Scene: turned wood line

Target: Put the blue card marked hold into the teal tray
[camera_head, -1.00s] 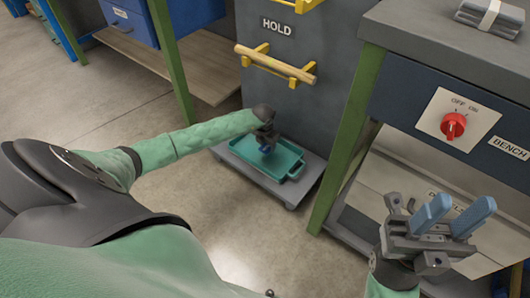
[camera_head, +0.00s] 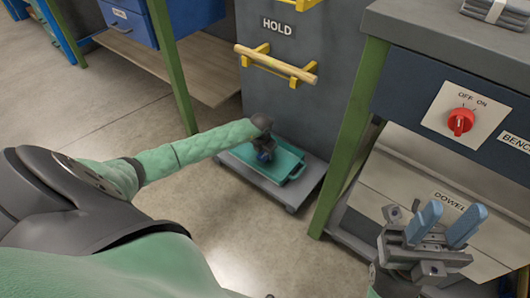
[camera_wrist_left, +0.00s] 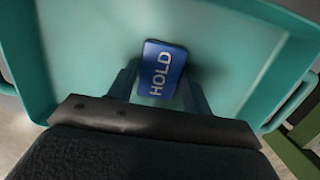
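The teal tray (camera_head: 286,163) lies low in front of the grey cabinet, and its floor and walls fill much of the left wrist view (camera_wrist_left: 75,45). My left gripper (camera_head: 264,156) is over the tray, pointing down. In the left wrist view the blue card (camera_wrist_left: 162,72), lettered HOLD in white, sits between the two fingers, which appear to touch its side edges. The card is over the tray floor; how high cannot be told. My right gripper (camera_head: 443,226) is at the lower right, with its blue fingers apart and nothing between them.
The tray stands on a low grey platform (camera_head: 300,190). A green bench leg (camera_head: 350,140) stands close on the right. Open floor (camera_head: 200,190) lies to the left.

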